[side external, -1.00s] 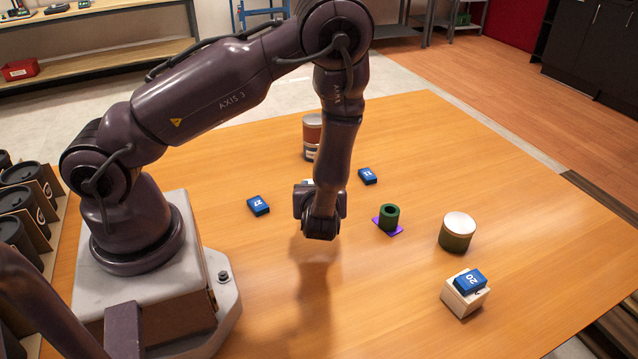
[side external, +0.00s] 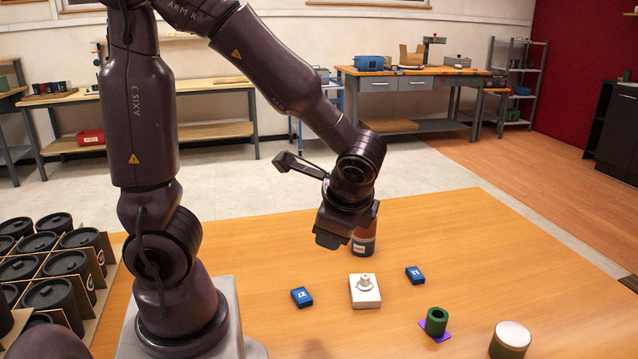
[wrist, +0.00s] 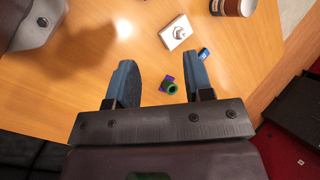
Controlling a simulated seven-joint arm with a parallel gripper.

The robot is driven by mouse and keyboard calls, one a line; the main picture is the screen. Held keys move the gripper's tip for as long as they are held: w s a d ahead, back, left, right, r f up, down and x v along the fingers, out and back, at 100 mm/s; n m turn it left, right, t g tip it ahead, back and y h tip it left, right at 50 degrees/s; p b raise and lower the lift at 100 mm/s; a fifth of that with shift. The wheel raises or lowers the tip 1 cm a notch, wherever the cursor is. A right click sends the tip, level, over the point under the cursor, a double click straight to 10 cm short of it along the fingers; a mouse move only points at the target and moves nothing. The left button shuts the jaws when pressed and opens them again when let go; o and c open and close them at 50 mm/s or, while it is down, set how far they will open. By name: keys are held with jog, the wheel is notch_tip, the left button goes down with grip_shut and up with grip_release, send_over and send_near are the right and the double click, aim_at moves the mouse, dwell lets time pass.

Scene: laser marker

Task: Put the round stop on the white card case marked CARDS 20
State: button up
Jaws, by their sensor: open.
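A small pale round piece (side external: 365,283), which looks like the round stop, rests on a flat white case (side external: 367,298) on the table. Both also show in the wrist view, the round piece (wrist: 179,32) on top of the white case (wrist: 168,41). I cannot read any marking on this case. My gripper (side external: 330,242) is above the table, up and left of the case in the side view. In the wrist view its two fingers (wrist: 157,60) are wide apart with nothing between them, and the case lies beyond their tips.
Blue blocks (side external: 302,297) (side external: 415,274) flank the case. A green ring (side external: 436,321) sits on a purple pad (side external: 443,335). A white-topped jar (side external: 510,338) is at lower right, a brown-red can (side external: 364,240) behind the case. Black lidded cups (side external: 50,262) fill a divided carton at left.

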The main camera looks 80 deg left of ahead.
jog(key=s+d+r+n+t+h, duration=0.4)
jog(key=d+r+n+t+h, duration=0.1)
jog(key=r, duration=0.5)
jog(key=shift+d+n+t+h, duration=0.4)
jog(key=shift+n+h, duration=0.3)
jog(key=shift+h, duration=0.1)
